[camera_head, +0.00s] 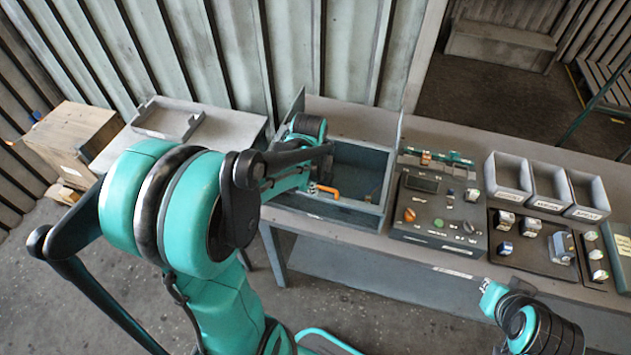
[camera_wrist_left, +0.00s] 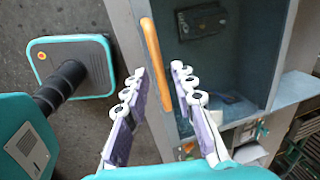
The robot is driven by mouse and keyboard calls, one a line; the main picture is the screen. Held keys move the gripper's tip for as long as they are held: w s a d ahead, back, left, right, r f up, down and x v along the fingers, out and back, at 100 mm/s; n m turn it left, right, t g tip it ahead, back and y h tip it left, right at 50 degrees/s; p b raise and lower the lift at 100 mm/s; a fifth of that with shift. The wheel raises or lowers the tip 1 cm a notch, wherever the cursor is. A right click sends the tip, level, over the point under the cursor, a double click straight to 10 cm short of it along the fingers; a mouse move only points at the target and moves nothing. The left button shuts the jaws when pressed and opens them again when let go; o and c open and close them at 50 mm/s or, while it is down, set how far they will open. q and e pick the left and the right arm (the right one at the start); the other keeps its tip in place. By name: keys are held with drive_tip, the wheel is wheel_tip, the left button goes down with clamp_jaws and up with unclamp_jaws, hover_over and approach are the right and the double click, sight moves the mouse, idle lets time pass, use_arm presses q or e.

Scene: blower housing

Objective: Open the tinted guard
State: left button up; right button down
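The blower housing (camera_head: 385,185) is a grey box on the bench, with an orange handle (camera_head: 328,191) at its front. In the left wrist view, the orange handle (camera_wrist_left: 153,52) is a bar beside a dark bluish face (camera_wrist_left: 240,75), which may be the tinted guard; its edges are hard to make out. My left gripper (camera_wrist_left: 162,100) has its two fingers apart, with the handle's lower end between or just beyond them; contact is unclear. In the head view my left arm hides the gripper and part of the housing. My right gripper (camera_head: 488,297) is at lower right, its fingers unclear.
A control panel (camera_head: 437,212) stands right of the housing. Three grey bins (camera_head: 548,187) and a tray of small parts (camera_head: 532,248) are farther right. A grey side table (camera_head: 225,130) and wooden crate (camera_head: 72,140) are at left. The floor before the bench is open.

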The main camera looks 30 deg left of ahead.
use_arm(q)
clamp_jaws()
drive_tip(key=b, duration=0.1)
hover_over(335, 140)
drive_tip(key=shift+d, duration=0.1)
idle(0.3)
drive_tip(key=shift+o, duration=1.9)
unclamp_jaws()
drive_tip(key=shift+r, duration=0.1)
wheel_tip(335, 140, up, 12)
drive_tip(key=s, duration=0.2)
drive_tip(key=shift+s+d+f, duration=0.15)
drive_tip(key=shift+d+f, duration=0.05)
drive_tip(key=shift+d, duration=0.05)
